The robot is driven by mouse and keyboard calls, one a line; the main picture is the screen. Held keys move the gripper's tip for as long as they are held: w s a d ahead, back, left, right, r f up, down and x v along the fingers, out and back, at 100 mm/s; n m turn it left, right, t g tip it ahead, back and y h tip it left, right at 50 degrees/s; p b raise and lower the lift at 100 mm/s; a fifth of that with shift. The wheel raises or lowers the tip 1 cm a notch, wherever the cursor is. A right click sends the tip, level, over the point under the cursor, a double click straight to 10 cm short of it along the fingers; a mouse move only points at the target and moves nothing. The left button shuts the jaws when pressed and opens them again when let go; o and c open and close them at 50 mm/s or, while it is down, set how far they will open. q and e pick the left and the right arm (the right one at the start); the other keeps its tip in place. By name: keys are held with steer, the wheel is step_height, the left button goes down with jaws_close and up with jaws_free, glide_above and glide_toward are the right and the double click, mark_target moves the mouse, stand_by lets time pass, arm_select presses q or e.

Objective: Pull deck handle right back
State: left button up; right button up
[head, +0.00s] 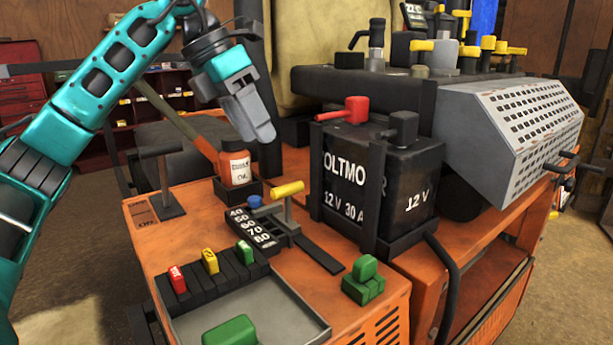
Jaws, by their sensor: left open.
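My left gripper (262,128) hangs from the teal arm at upper middle, fingers pointing down, open and with nothing seen in it. It is above and in front of a white-labelled bottle (237,168). On the orange mower body below it, a lever with a yellow grip (288,189) stands by a slot. A black T-shaped handle (160,152) stands upright to the left. I cannot tell which handle is the deck handle. My left gripper is apart from both. My right gripper is not in view.
A black 12 V battery (375,185) with a red terminal cap stands right of the gripper. A numbered black plate (250,228), coloured switches (211,261) and a grey tray (280,300) lie on the orange top. A grey perforated guard (530,120) is at right.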

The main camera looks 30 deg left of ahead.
mark_target(287, 189)
arm_select(q)
steer(key=b+x, duration=0.1)
steer(key=x, duration=1.1)
steer(key=shift+w+f, duration=0.1)
steer(key=shift+f, duration=0.2)
jaws_close()
steer(key=shift+r, duration=0.1)
